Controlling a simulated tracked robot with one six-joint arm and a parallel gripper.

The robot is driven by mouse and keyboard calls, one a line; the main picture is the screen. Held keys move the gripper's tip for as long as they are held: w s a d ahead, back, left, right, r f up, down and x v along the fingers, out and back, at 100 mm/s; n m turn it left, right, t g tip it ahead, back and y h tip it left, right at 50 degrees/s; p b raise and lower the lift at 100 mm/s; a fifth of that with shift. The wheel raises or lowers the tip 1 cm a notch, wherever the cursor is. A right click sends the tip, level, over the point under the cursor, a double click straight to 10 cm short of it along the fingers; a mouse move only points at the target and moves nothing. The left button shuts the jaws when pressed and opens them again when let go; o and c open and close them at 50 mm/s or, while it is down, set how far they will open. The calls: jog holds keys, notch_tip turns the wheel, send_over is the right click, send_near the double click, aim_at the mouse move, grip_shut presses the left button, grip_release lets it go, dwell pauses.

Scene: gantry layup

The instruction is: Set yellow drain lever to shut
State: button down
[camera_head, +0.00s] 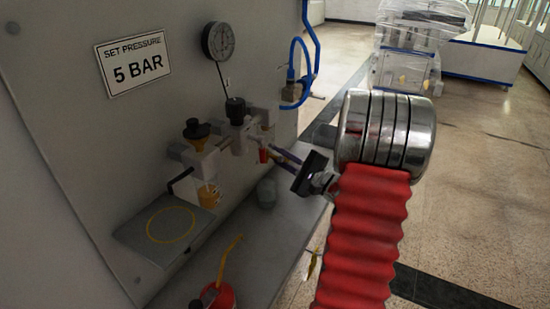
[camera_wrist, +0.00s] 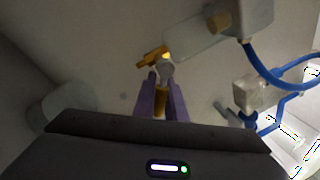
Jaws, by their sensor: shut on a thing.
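My gripper (camera_head: 276,153) reaches from the right to the fittings on the grey panel. In the wrist view, its two purple fingers (camera_wrist: 161,92) are closed around a yellow piece, which appears to be the yellow drain lever (camera_wrist: 160,104). A round grey end shows just past the fingertips, with an orange-yellow piece (camera_wrist: 152,57) beyond it. Whether the two yellow parts are joined I cannot tell. In the head view the lever is too small or hidden at the fingertips to make out its angle. A small red part (camera_head: 264,155) shows beside the fingertips.
A round gauge (camera_head: 218,41) and a "5 BAR" sign (camera_head: 132,64) are on the panel. A regulator with a black knob (camera_head: 236,110), a yellow bowl (camera_head: 207,194) and a blue hose (camera_head: 303,60) are near. A red oil can (camera_head: 219,294) stands on the shelf below.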

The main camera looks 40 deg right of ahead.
jog(key=n, duration=0.2)
jog(key=r+n+y, duration=0.1)
jog(key=n, duration=0.3)
jog(key=shift+r+y, duration=0.4)
jog(key=c, duration=1.8)
grip_release()
jog(key=shift+d, duration=0.1)
jog(key=v, duration=1.3)
jog(key=shift+s+f, duration=0.25)
jog(key=shift+s, duration=0.05)
jog(key=shift+c, duration=0.5)
